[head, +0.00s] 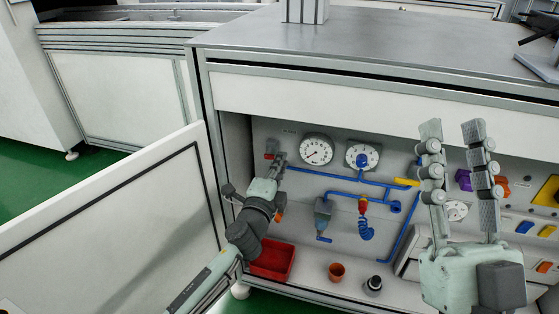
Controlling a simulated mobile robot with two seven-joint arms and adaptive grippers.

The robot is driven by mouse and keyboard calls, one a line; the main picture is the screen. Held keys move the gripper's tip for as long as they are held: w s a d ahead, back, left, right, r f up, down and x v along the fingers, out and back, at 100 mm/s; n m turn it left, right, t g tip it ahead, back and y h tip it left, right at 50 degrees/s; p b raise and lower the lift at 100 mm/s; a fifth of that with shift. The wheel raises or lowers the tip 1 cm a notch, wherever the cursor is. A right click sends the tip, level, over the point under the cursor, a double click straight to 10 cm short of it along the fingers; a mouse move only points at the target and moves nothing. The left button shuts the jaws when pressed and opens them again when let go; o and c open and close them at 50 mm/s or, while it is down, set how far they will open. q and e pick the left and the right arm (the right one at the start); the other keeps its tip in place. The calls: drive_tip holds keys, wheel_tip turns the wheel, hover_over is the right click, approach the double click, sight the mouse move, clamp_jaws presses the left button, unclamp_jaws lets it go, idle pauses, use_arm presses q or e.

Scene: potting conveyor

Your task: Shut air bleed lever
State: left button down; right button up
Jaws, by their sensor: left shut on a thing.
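The inside panel of an open cabinet carries blue air pipes (340,176) and two round gauges. A small red lever (269,156) sits at the panel's upper left, where the pipe line starts. My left gripper (278,162) reaches in from the left and is shut on this lever; its fingers and wrist hide most of it. No label on it can be read, so I cannot confirm its name. A yellow lever (406,182) sits on the pipe further right. My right gripper (454,130) is raised at the right in front of the cabinet, fingers spread and empty.
The white cabinet door (120,210) stands open at the left. The metal worktop (400,50) overhangs above.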

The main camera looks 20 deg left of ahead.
use_arm(q)
drive_tip(key=shift+f+m, duration=0.25)
drive_tip(key=shift+m, duration=0.25)
drive_tip(key=c, duration=1.5)
unclamp_jaws()
drive_tip(key=shift+c, duration=0.2)
drive_tip(key=s, duration=1.2)
drive_tip(key=shift+a, duration=0.2)
